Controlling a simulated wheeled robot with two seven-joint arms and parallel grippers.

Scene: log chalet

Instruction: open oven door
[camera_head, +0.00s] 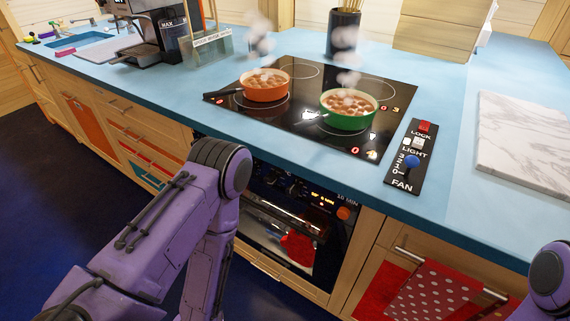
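The oven (335,232) is built into the wooden counter front below the cooktop, with a dark panel, a lit display and an orange knob (343,213). Its door (268,238) appears closed, with a light horizontal handle bar (285,217) across it. A red shape (298,248) shows at the door; I cannot tell whether it is inside or in front. My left arm hides the oven's left part. My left arm bends down in front of the oven and my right arm shows at the lower right edge, but neither gripper is in view.
A steaming orange pot (264,86) and green pot (347,112) stand on the black cooktop (300,72). A switch panel (408,158) and marble board (527,135) lie to the right. A polka-dot towel (435,291) hangs on a rail right of the oven. Dark floor lies left.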

